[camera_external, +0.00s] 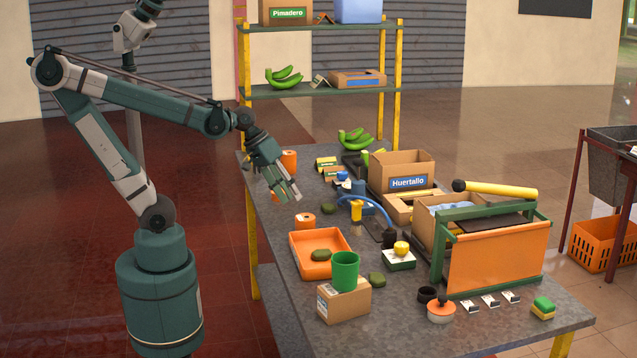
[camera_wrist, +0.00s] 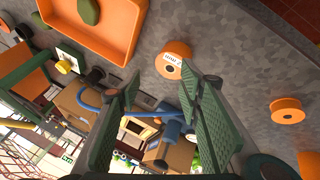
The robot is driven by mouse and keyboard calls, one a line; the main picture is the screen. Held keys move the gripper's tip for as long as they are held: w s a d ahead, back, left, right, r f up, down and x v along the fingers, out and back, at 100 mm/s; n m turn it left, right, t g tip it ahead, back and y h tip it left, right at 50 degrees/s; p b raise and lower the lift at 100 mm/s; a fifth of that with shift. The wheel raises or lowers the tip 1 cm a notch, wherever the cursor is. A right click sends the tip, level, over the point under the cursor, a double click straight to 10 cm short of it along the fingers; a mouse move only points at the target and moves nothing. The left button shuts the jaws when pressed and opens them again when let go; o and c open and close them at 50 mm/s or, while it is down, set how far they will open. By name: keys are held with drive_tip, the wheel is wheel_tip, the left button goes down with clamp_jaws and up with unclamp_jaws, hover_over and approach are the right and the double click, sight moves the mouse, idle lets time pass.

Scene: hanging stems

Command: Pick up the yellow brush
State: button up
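The yellow brush (camera_external: 356,211) stands upright, bristles down, near the middle of the table in the external view, beside a blue curved hose. I cannot make it out clearly in the wrist view. My gripper (camera_external: 289,196) is above the table's left part, to the left of the brush and apart from it. In the wrist view, my gripper (camera_wrist: 162,86) shows two green ridged fingers spread apart with nothing held between them.
An orange roll (camera_external: 305,221) and an orange tray (camera_external: 337,262) lie near the left edge. A green cup (camera_external: 345,271) stands on a small box. The Huertallo box (camera_external: 402,172) is behind the brush. An orange panel frame (camera_external: 497,257) stands at right.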

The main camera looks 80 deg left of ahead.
drive_tip(key=w+d+n+g+h+p, duration=0.25)
drive_tip(key=w+n+h+p, duration=0.2)
drive_tip(key=w+n, duration=0.5)
drive_tip(key=n+h+p, duration=0.3)
drive_tip(key=n+h, duration=0.4)
approach(357, 206)
drive_tip(key=shift+w+d+f+m, duration=0.15)
drive_tip(key=shift+w+f+m, duration=0.1)
drive_tip(key=shift+w+f, duration=0.35)
drive_tip(key=shift+y, duration=0.25)
drive_tip(key=shift+x, duration=1.3)
drive_tip(key=shift+b+x, duration=0.85)
drive_tip(key=shift+x, duration=1.7)
drive_tip(key=shift+c, duration=0.2)
